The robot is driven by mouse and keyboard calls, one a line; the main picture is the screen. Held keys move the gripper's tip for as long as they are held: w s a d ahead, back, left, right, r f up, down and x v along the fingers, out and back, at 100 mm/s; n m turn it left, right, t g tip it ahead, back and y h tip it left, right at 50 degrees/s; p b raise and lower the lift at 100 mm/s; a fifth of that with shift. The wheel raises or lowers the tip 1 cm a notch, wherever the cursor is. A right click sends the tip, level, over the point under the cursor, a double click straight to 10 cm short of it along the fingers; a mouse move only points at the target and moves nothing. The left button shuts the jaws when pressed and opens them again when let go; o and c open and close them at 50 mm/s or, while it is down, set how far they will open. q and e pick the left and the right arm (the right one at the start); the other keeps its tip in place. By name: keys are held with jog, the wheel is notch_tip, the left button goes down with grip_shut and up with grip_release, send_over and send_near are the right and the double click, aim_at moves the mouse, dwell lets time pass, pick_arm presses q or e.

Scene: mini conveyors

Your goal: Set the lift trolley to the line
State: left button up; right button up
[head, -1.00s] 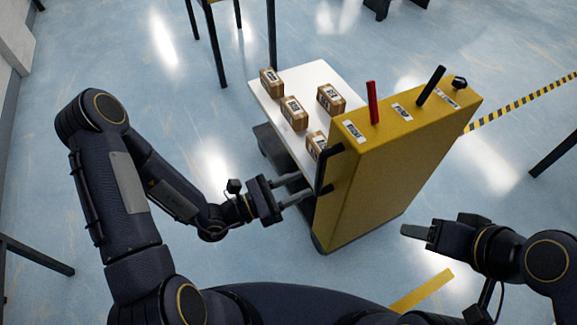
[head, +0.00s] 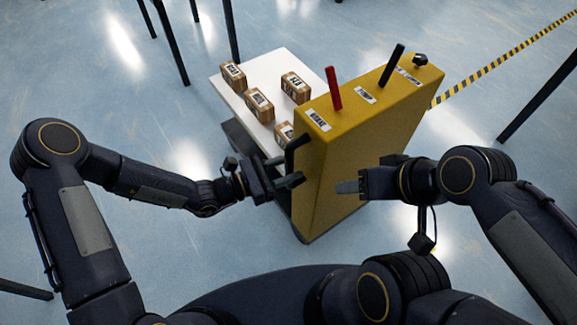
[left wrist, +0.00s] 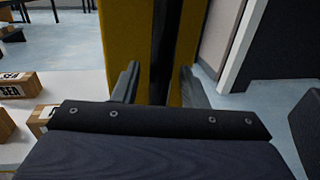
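The lift trolley has a yellow upright body (head: 345,150) and a white platform (head: 262,68) carrying several cardboard boxes. A red lever (head: 333,88), a black lever (head: 391,66) and a black knob (head: 420,59) stand on its labelled top. A black handle (head: 290,150) is on its near left side. My left gripper (head: 291,178) is at this handle. In the left wrist view, its fingers (left wrist: 158,86) are apart, with the black handle bar (left wrist: 165,45) between them and gaps visible. My right gripper (head: 347,187) is in front of the yellow body; its finger gap is hidden edge-on.
A yellow-and-black striped line (head: 505,58) runs across the floor at upper right. Dark table legs (head: 168,40) stand at upper left, and another leg (head: 540,95) at right. Blue floor left of the trolley is clear.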

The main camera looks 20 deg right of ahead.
pick_arm(q)
jog(key=shift+d, duration=0.35)
grip_shut()
